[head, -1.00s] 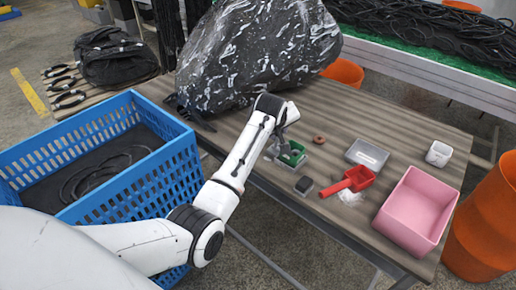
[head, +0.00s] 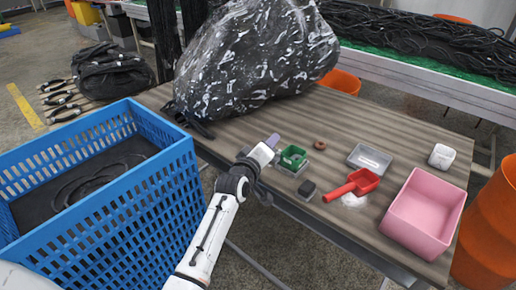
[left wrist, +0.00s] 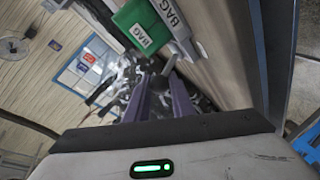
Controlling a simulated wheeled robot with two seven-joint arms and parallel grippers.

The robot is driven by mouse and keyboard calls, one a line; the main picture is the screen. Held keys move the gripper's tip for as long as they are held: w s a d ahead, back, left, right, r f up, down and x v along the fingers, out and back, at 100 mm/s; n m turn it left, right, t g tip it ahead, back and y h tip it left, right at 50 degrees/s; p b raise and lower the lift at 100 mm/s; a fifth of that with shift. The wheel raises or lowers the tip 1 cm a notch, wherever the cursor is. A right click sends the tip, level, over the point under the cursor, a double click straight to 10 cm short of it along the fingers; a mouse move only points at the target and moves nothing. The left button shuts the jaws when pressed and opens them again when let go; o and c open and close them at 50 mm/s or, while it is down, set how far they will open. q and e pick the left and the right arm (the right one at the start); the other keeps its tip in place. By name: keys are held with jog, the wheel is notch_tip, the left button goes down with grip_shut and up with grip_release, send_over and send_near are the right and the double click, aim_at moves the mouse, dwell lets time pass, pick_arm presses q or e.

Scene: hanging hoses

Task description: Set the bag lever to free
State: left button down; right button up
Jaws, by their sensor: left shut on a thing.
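The green block with white BAG labels (head: 292,158) sits on a grey base near the table's front edge. It also shows in the left wrist view (left wrist: 140,24), at the top. My left gripper (head: 273,140) is just left of the block, low over the table. In the left wrist view my left gripper (left wrist: 160,80) has two purple fingers shut on a small dark grey lever end (left wrist: 153,66) beside the block. Its lower part and exact setting cannot be made out. My right gripper is not in view.
A black-and-white speckled bag (head: 255,55) stands behind. A blue crate (head: 125,205) is left of the table. A dark block (head: 306,190), red scoop (head: 352,185), grey tray (head: 370,158), pink bin (head: 424,213) and brown ring (head: 320,144) lie to the right.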

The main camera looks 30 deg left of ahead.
pick_arm(q)
jog(key=shift+d+f, duration=0.3)
jog(key=shift+d, duration=0.3)
jog(key=shift+s, duration=0.1)
jog(key=shift+f, duration=0.15)
jog(key=c, duration=1.5)
grip_release()
jog(key=shift+c, duration=0.2)
jog(key=shift+a, duration=0.1)
jog(key=shift+r, duration=0.6)
notch_tip(320, 180, up, 9)
jog(key=shift+r+p, duration=0.1)
jog(key=shift+p, duration=0.55)
